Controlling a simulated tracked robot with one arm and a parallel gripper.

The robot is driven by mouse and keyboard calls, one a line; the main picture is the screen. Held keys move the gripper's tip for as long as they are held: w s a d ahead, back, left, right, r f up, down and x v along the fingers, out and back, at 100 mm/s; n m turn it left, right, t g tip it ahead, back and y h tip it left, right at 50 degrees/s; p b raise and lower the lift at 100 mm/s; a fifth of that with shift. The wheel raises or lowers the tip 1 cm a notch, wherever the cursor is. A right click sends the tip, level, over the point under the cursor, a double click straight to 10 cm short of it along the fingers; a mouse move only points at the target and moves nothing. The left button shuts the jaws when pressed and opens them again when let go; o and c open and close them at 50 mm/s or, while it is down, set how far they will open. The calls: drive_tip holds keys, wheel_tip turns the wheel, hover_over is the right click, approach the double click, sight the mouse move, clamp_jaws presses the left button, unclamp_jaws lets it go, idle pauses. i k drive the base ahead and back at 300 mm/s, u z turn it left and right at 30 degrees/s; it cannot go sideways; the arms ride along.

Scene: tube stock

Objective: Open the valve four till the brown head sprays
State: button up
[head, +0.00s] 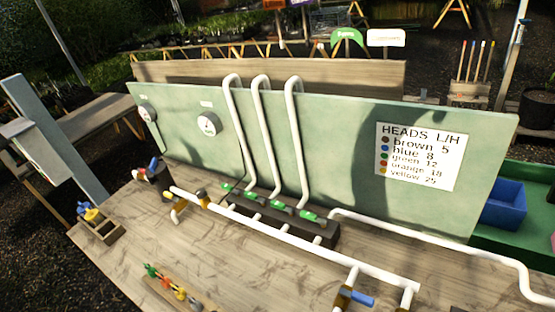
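A row of green-handled valves (280,207) sits on a dark block (325,235) at the foot of the green panel. I cannot read numbers on them, so I cannot tell which is valve four. A blue-handled valve (360,298) is on the white pipe (310,256) at the front right. Small coloured heads (165,283) stand on a wooden strip at the front edge. I cannot clearly pick out a brown one, and no spray shows. My gripper is not in view.
The green panel (340,130) carries two round gauges (209,124) and a heads sign (418,157) listing brown 5. Bent white pipes (262,130) rise over it. The front-left bench top (120,245) is mostly clear.

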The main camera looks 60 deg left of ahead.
sight(311, 217)
drive_tip(key=u, duration=2.5)
drive_tip(key=k, duration=0.8)
drive_tip(key=z, duration=1)
drive_tip(key=i, duration=1)
drive_tip(key=u, duration=0.05)
drive_tip(key=k, duration=0.5)
drive_tip(key=z, duration=0.05)
